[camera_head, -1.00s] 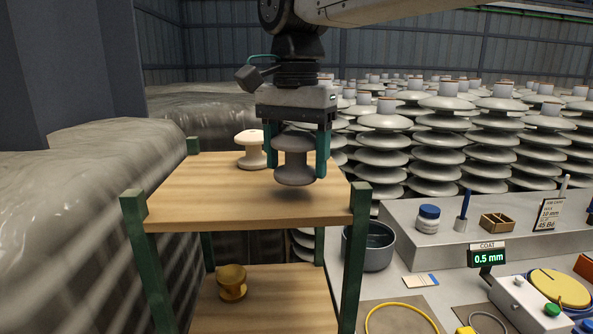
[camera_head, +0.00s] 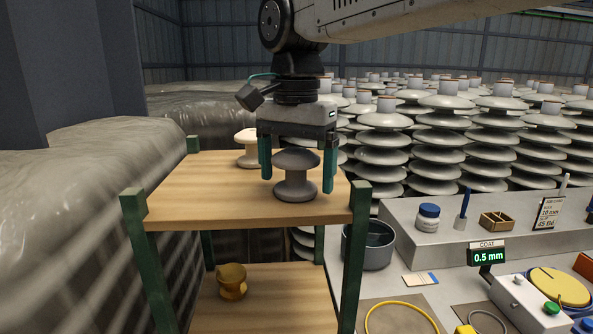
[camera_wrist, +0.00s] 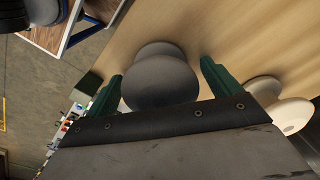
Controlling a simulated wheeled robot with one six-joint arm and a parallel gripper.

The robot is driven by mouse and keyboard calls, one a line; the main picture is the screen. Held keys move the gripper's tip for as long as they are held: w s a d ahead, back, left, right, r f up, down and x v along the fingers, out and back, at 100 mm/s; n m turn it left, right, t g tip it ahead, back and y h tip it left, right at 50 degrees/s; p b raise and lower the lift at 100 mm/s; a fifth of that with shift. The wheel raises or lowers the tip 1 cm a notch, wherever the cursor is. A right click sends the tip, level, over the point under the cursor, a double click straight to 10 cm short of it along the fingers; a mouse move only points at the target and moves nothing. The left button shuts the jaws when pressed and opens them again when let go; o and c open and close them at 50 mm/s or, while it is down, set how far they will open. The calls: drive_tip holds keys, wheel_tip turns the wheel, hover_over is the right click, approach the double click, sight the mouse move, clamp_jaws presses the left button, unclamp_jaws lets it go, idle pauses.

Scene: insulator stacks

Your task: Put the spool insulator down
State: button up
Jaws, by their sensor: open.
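A grey spool insulator (camera_head: 296,176) stands upright on the top wooden shelf (camera_head: 220,203) of the rack, towards its right side. My gripper (camera_head: 297,182) is open around it, with one green finger on each side and a gap to each. In the wrist view the grey spool (camera_wrist: 160,77) sits between the two spread fingers of my gripper (camera_wrist: 162,82), touching neither as far as I can see. A white spool insulator (camera_head: 247,148) stands behind and to the left on the same shelf. It also shows at the right in the wrist view (camera_wrist: 288,113).
A brown spool (camera_head: 232,281) is on the lower shelf. Green corner posts (camera_head: 361,198) rise slightly above the top shelf. Tall insulator stacks (camera_head: 465,140) stand behind right. A grey bin (camera_head: 369,244) and a bench with tools lie to the right. The top shelf's left front is clear.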

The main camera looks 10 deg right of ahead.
sight(296, 151)
wheel_tip(296, 151, up, 12)
drive_tip(key=shift+f, duration=0.1)
idle(0.5)
